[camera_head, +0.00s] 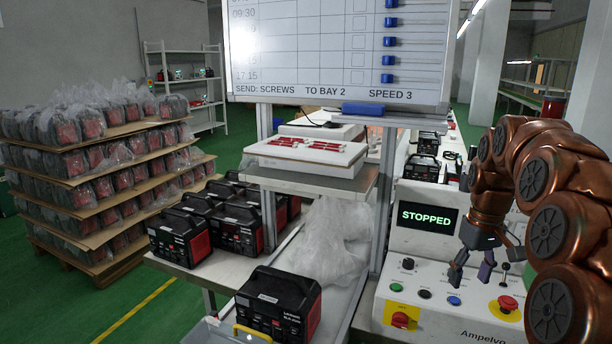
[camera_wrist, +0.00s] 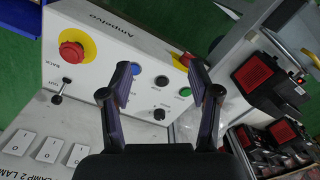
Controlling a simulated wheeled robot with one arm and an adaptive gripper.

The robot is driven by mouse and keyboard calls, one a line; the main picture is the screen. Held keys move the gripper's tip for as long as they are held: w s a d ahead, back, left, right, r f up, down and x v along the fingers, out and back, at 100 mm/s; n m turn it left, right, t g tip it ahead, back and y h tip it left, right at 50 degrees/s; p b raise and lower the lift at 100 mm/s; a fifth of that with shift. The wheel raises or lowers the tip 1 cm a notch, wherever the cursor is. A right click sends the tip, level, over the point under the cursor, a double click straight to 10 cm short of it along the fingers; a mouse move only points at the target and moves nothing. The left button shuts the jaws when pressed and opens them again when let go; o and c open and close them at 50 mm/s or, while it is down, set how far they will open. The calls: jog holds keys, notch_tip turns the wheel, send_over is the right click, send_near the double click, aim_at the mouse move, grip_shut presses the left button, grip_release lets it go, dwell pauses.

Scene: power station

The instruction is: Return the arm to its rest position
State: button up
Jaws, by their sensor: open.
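My gripper (camera_head: 470,273) hangs from my copper-coloured arm at the right of the head view, just above the white control panel (camera_head: 440,312). In the wrist view my gripper (camera_wrist: 162,80) is open, with its two dark fingers apart and nothing between them. The panel's buttons show beyond the fingers, including a blue button (camera_wrist: 162,80), a green button (camera_wrist: 185,92) and a black knob (camera_wrist: 159,114). Whether the fingertips touch the panel cannot be told. The arm is bent in a curve and reaches down from the right.
A display (camera_head: 427,217) reading STOPPED stands behind the panel. A red emergency button (camera_head: 507,303) and a small lever (camera_head: 504,268) are close to my gripper. Black-and-red power units (camera_head: 279,301) stand on the bench at left. A whiteboard (camera_head: 335,50) rises behind.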

jog(key=s+a+f+p, duration=0.1)
jog(key=s+a, duration=1.1)
jog(key=s, duration=0.5)
jog(key=s+a+f+m, duration=0.1)
jog(key=s+a+f, duration=0.1)
jog(key=s, duration=0.6)
jog(key=s+a+f+g+p, duration=0.1)
jog(key=s+f, duration=0.3)
jog(key=s, duration=0.4)
jog(key=shift+s+a+f+m+g, duration=0.25)
jog(key=shift+a+m+g, duration=0.05)
jog(key=shift+a+m, duration=0.1)
jog(key=shift+c, duration=0.2)
